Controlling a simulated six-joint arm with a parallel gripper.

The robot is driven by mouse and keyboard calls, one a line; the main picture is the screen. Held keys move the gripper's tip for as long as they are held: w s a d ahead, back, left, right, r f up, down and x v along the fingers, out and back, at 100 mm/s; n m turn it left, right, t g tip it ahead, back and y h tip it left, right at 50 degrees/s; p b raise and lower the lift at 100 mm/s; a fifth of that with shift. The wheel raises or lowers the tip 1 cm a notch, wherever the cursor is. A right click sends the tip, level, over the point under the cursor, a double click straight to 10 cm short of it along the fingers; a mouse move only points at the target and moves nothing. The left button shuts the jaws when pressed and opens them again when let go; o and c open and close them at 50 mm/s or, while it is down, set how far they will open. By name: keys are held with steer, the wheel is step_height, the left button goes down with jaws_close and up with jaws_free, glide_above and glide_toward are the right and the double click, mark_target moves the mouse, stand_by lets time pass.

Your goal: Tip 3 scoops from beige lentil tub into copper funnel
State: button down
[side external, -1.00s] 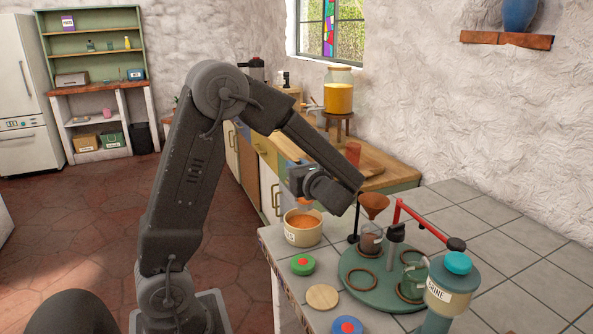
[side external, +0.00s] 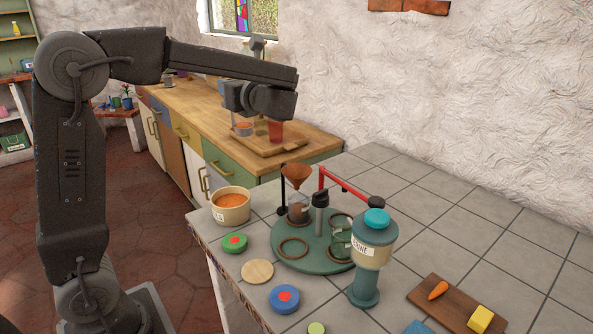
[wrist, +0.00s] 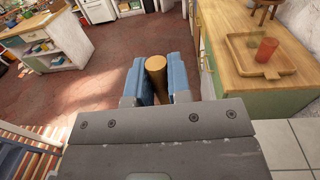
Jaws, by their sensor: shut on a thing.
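My gripper (side external: 241,112) is raised above and behind the beige lentil tub (side external: 226,218), well clear of it. In the wrist view its blue fingers (wrist: 158,80) are shut on a wooden handle (wrist: 156,66). The tub stands at the counter's left edge with orange lentils inside. The copper funnel (side external: 297,171) stands to the right of the tub, above a glass jar (side external: 298,208) on a green round stand (side external: 315,252).
A red arm (side external: 343,183) reaches over the stand. A teal-capped bottle (side external: 372,254) stands at its right. Coloured discs (side external: 284,298) lie in front. A red cup (side external: 275,131) sits on a wooden tray (side external: 262,146) behind.

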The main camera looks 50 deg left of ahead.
steer(key=w+d, duration=1.1)
step_height(320, 180, down, 6)
steer(key=shift+r, duration=0.1)
steer(key=shift+s, duration=0.1)
